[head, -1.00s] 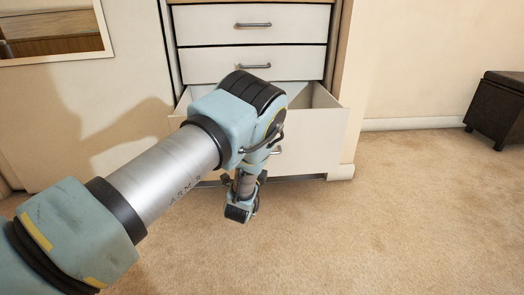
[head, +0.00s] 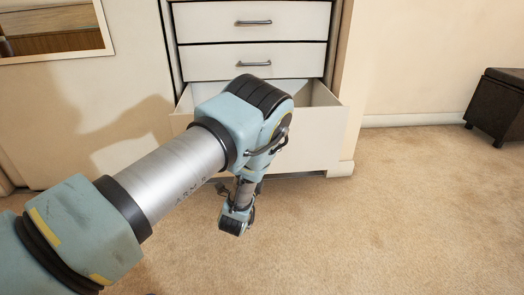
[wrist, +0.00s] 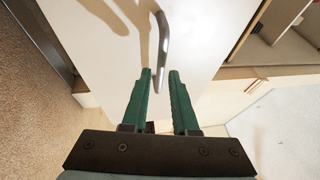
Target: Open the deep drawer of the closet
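The deep bottom drawer (head: 318,138) of the closet stands pulled out, with its inside partly showing above its white front. My arm hides its left and middle parts in the head view. In the wrist view, the drawer front (wrist: 200,30) carries a curved metal handle (wrist: 162,40). My gripper (wrist: 159,73) has two green fingers held apart, with the handle's near end at the gap between their tips. I cannot tell whether they touch it. In the head view my wrist hangs in front of the drawer, and the fingers cannot be made out.
Two shut drawers, an upper one (head: 290,20) and a lower one (head: 300,61), sit above the deep drawer. A dark ottoman (head: 497,105) stands at the far right. The carpet (head: 400,220) in front and to the right is clear. A framed mirror (head: 55,30) hangs at the upper left.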

